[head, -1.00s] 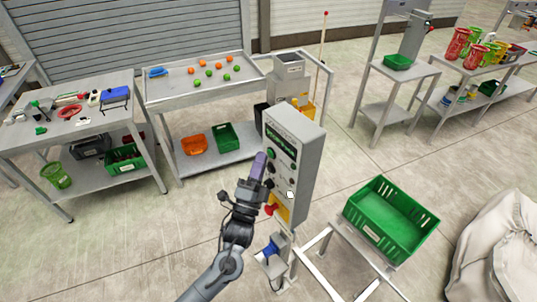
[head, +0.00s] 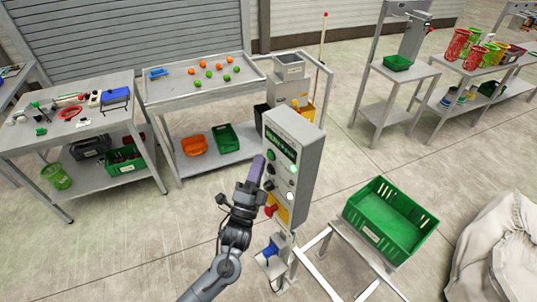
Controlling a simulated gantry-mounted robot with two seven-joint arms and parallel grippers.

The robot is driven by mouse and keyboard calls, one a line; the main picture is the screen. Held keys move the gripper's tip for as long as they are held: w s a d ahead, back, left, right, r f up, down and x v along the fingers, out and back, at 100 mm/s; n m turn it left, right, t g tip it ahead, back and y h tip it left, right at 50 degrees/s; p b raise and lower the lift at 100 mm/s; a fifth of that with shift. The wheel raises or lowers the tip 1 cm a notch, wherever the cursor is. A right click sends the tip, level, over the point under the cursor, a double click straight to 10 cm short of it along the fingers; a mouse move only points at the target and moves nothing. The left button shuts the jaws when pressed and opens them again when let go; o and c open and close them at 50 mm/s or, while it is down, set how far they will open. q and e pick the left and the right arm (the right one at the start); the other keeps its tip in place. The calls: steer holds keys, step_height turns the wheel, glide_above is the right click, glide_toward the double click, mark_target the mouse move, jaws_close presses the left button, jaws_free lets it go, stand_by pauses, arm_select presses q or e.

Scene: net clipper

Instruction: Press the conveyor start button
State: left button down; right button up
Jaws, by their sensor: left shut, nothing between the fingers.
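The grey control box (head: 306,165) stands upright on a post in the middle of the head view. Its front has a dark display with green text (head: 281,147) near the top. A round green button (head: 270,156) sits below the display, with lamps and dark knobs around it. A red knob (head: 271,210) on a yellow plate is lower down. My left gripper (head: 258,160) is shut and empty. Its fingertips are just left of the green button; I cannot tell whether they touch the box. The gripper hides part of the box's left edge. My right gripper is out of view.
A green crate (head: 391,218) rests on a metal stand right of the box. Behind, a tray table (head: 160,97) holds orange and green balls. A tool table (head: 110,120) is at left, and a pale sack (head: 500,250) at lower right.

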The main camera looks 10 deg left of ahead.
arm_select(q)
steer(key=shift+s+a, duration=0.25)
steer(key=shift+s+a+p, duration=1.4)
steer(key=shift+s+a, duration=0.2)
steer(key=shift+s, duration=0.3)
